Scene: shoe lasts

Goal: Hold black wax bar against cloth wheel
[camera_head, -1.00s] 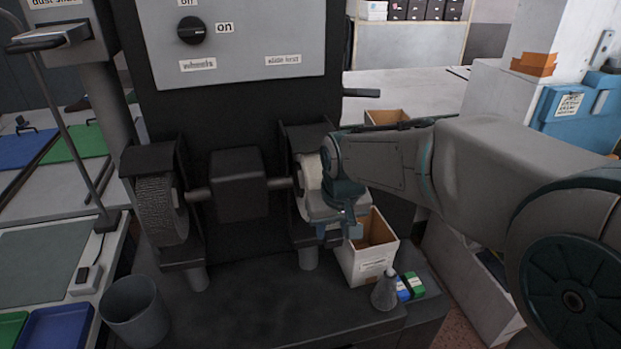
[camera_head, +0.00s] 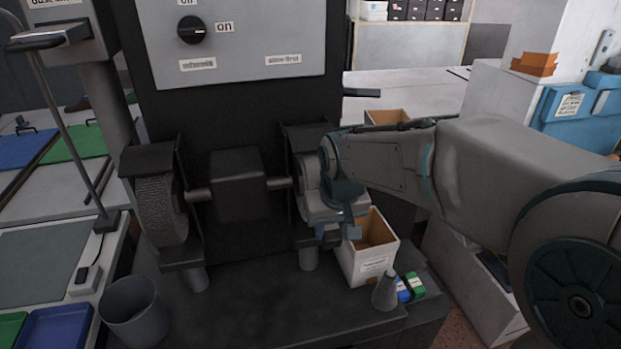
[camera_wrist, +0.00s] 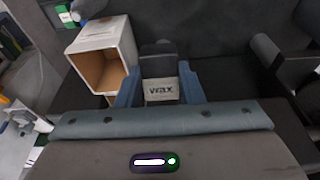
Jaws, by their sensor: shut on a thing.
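My gripper (camera_head: 335,232) is at the front of the right-hand wheel in the head view. In the wrist view its two blue fingers (camera_wrist: 160,92) are shut on the sides of the wax bar (camera_wrist: 161,91), which has a pale label reading "wax" and a dark end beyond it. The bar is hidden in the head view. The pale cloth wheel (camera_head: 306,172) sits in the right-hand housing, mostly covered by my wrist. I cannot tell whether the bar touches the wheel.
A rough grey wheel (camera_head: 160,210) is on the left of the machine. An open cardboard box (camera_head: 367,262) stands close beside my gripper, with a grey cone (camera_head: 385,292) in front. A grey bin (camera_head: 133,312) stands front left. The control knob (camera_head: 191,30) is above.

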